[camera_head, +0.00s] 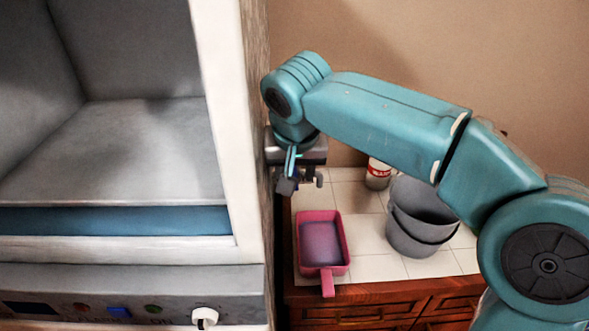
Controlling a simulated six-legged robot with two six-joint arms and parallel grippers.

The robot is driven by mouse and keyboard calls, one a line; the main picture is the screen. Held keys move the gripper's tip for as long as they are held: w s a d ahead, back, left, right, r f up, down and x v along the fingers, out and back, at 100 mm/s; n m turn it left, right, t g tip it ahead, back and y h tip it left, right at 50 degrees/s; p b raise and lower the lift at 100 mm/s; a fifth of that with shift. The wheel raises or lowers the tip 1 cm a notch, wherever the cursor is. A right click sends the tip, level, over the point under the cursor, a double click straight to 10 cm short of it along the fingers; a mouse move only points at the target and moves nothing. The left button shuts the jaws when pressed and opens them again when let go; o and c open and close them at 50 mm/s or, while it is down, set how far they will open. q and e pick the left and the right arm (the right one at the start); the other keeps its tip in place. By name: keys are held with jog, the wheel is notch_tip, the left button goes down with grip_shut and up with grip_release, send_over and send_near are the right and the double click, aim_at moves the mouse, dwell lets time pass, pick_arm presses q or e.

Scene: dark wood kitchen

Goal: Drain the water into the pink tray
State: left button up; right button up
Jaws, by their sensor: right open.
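The pink tray (342,247) sits on the white tiled counter, near its front left corner, with its handle pointing to the front edge. Its inside looks bluish-purple; I cannot tell whether it holds water. A white knob or tap (205,317) sticks out at the lower right of the large white-framed appliance (232,130). No flowing water shows. My right gripper (302,182) is open and empty, hanging beside the appliance's side wall, behind the tray in the picture and apart from it. My left gripper is out of view.
Stacked grey buckets (411,240) stand right of the tray, with a white and red container (378,175) behind them. The appliance fills the left side, with coloured buttons (118,311) on its front panel. Wooden drawers (380,305) lie below the counter. Some tile is clear between tray and buckets.

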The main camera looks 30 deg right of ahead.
jog(key=shift+x, duration=0.8)
jog(key=shift+w+f, duration=0.1)
jog(key=shift+f, duration=0.15)
grip_shut()
jog(key=shift+d+n, duration=0.25)
jog(key=shift+n, duration=0.15)
jog(key=shift+s+d+n+y, duration=0.2)
jog(key=shift+s+n+y, duration=0.1)
jog(key=shift+n, duration=0.2)
grip_release()
jog(key=shift+w, duration=0.15)
